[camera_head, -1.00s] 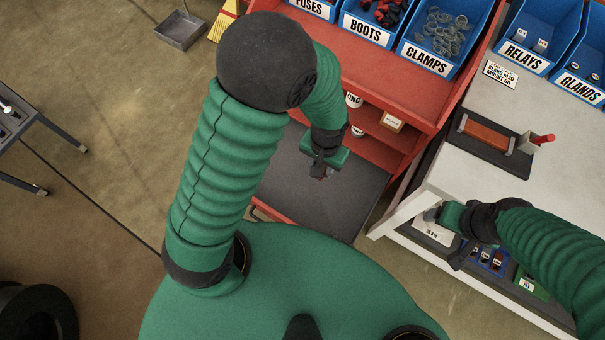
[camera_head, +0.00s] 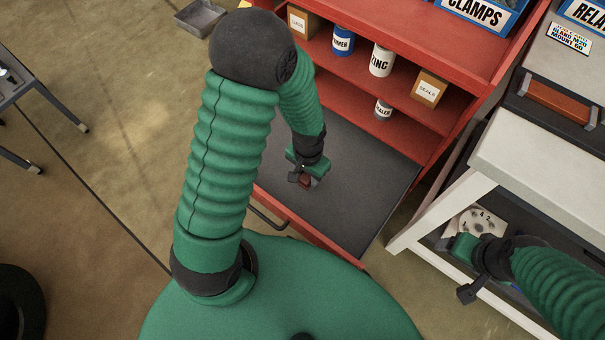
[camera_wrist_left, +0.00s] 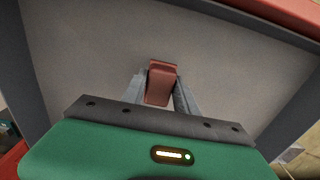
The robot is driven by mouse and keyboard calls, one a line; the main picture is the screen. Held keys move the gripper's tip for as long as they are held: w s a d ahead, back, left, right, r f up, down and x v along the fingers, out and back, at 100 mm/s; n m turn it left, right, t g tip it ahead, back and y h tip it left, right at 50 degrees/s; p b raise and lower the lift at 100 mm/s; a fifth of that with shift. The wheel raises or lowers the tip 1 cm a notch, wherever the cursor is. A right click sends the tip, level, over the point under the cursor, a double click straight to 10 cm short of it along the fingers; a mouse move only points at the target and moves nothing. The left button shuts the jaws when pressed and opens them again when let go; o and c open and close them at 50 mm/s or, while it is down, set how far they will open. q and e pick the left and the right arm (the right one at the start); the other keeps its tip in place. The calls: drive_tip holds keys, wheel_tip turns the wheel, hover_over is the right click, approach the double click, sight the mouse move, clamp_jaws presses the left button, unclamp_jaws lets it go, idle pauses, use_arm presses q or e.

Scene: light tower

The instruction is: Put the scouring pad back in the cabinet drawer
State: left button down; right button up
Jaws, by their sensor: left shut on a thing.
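The scouring pad (camera_head: 305,182) is a small reddish-brown block. It also shows in the left wrist view (camera_wrist_left: 161,84), between the two grey fingers. My left gripper (camera_head: 302,176) is shut on it and points down over the dark grey drawer. The cabinet drawer (camera_head: 345,185) is pulled out from the red cabinet, with a red front and a dark handle. The wrist view shows the drawer's bare grey floor (camera_wrist_left: 225,70) beneath the pad. My right gripper (camera_head: 472,265) is at the white bench on the right; its fingers are unclear.
The red cabinet's shelves (camera_head: 345,75) hold a zinc can (camera_head: 381,60), a seals box (camera_head: 429,89) and other containers above the drawer. The white bench (camera_head: 545,165) has a lower shelf with a pale panel (camera_head: 478,222) near my right gripper. Open floor lies left.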

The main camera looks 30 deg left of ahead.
use_arm(q)
drive_tip(key=a, duration=0.1)
drive_tip(key=w+a, duration=0.1)
drive_tip(key=a+f+b, duration=0.1)
drive_tip(key=a, duration=0.1)
drive_tip(key=shift+w+a+f, duration=0.1)
drive_tip(key=shift+w, duration=0.05)
drive_tip(key=f+b, duration=0.2)
drive_tip(key=f, duration=0.1)
drive_tip(key=shift+d+f, duration=0.1)
drive_tip(key=shift+d, duration=0.1)
drive_tip(key=shift+d+r, duration=0.2)
drive_tip(key=shift+r, duration=0.05)
drive_tip(key=shift+a+f, duration=0.1)
drive_tip(key=shift+f, duration=0.1)
drive_tip(key=c, duration=1.1)
unclamp_jaws()
drive_tip(key=shift+o, duration=0.8)
use_arm(e)
drive_tip(key=f, duration=0.3)
drive_tip(key=shift+a+f, duration=0.15)
drive_tip(key=shift+a, duration=0.25)
use_arm(q)
drive_tip(key=shift+s, duration=0.2)
